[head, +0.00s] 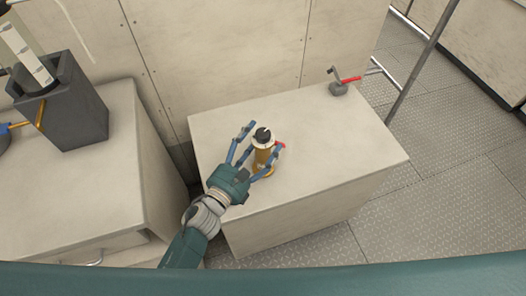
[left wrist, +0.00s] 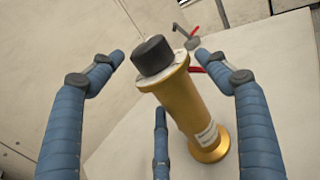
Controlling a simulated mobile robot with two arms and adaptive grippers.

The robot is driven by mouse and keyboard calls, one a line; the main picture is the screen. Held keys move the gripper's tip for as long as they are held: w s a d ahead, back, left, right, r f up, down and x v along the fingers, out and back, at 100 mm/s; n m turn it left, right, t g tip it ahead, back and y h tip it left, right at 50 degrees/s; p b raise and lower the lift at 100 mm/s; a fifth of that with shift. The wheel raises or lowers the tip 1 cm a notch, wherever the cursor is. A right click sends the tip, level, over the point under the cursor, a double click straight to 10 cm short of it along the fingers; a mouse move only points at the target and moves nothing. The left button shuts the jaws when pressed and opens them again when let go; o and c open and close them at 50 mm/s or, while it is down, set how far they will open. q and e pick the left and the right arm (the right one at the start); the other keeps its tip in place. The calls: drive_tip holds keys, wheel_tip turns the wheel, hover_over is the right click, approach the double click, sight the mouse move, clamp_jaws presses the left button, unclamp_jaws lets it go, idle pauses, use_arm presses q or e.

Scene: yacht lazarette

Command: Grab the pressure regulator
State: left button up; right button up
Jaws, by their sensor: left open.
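The pressure regulator, by its look, is a brass-coloured cylinder (head: 262,158) with a flared base, a pale collar and a black knob on top. It stands on the pale box-shaped bench. In the left wrist view the regulator (left wrist: 194,108) fills the middle and a small label shows low on its body. My left gripper (head: 263,137) is open, with its blue fingers spread around the regulator's upper part. In the left wrist view there are gaps between the fingers and the regulator. My right gripper is not in view.
A grey valve with a red handle (head: 340,86) sits at the bench's (head: 350,150) far right corner. A red piece (left wrist: 196,70) shows just behind the regulator. A dark square holder (head: 75,115) stands on the left bench. A metal rail (head: 420,65) rises at right.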

use_arm(q)
drive_tip(key=shift+w+d+f, duration=0.1)
drive_tip(key=shift+w+d, duration=0.1)
drive_tip(key=shift+w, duration=0.2)
drive_tip(key=shift+c, duration=0.5)
drive_tip(key=shift+s, duration=0.1)
drive_tip(key=c, duration=1.7)
clamp_jaws()
drive_tip(key=shift+r, duration=0.2)
